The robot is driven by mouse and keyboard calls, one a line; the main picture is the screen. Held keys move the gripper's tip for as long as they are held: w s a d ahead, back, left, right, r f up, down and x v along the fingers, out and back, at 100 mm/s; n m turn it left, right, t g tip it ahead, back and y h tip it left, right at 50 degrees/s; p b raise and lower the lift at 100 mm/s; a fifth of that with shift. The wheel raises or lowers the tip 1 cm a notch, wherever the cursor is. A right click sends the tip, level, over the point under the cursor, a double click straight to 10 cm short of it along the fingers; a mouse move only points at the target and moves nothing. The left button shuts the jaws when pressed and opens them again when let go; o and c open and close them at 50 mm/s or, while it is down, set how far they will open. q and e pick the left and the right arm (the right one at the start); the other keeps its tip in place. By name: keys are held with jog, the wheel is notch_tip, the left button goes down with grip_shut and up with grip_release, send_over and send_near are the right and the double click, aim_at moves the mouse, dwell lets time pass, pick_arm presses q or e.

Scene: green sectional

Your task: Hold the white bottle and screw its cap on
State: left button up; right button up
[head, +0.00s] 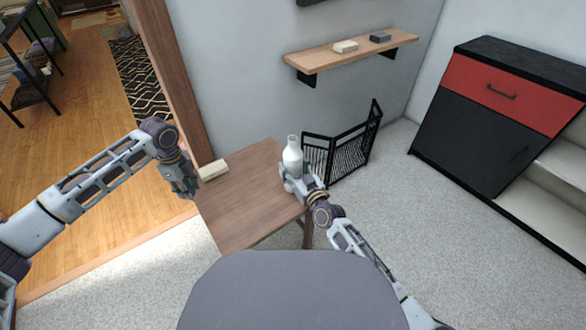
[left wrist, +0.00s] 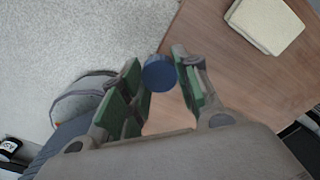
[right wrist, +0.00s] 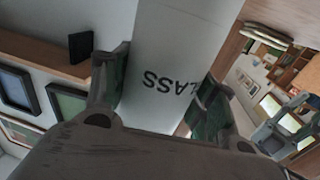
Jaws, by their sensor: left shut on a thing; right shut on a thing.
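The white bottle (head: 292,157) is upright near the right edge of the wooden table (head: 240,212). The head view does not show clearly whether its base touches the tabletop. My right gripper (head: 293,185) is shut around its lower body; the right wrist view shows the bottle's side (right wrist: 178,60) with dark lettering between the fingers. The bottle's neck is bare. My left gripper (head: 188,190) is at the table's left edge, apart from the bottle. It is shut on a round blue cap (left wrist: 160,73), held at the fingertips in the left wrist view.
A cream block (head: 213,170) lies on the table's left side, close to my left gripper. A black folding gate (head: 345,150) stands behind the bottle. A wall shelf (head: 350,52) is above. The tabletop between the grippers is clear.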

aim_at(295, 148)
jog(key=shift+r, duration=0.2)
